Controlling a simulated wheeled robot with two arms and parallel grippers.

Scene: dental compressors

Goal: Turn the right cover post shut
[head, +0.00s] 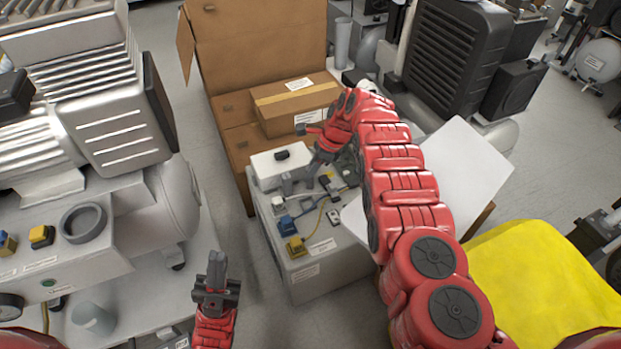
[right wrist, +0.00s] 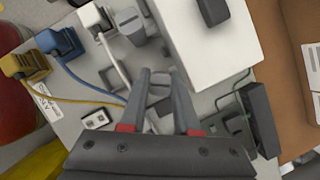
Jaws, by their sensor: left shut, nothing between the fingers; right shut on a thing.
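A white box-like cover (head: 265,172) with a dark knob (head: 282,155) sits on the grey bench unit; it also shows in the right wrist view (right wrist: 205,50). One grey post (head: 286,184) stands at its front edge and shows in the right wrist view (right wrist: 128,22). My right gripper (head: 313,181) is beside the cover's right front corner. In the right wrist view its fingers (right wrist: 161,78) are closed around a small grey post (right wrist: 160,88), mostly hidden between them. My left gripper (head: 216,283) is shut and empty, low and away from the cover.
White, blue (head: 287,225) and yellow (head: 296,245) plugs with cables lie on the grey unit's front. An open carton with a smaller box (head: 295,105) stands behind. A white panel (head: 465,165) and yellow surface (head: 540,285) are at right, a compressor (head: 120,130) at left.

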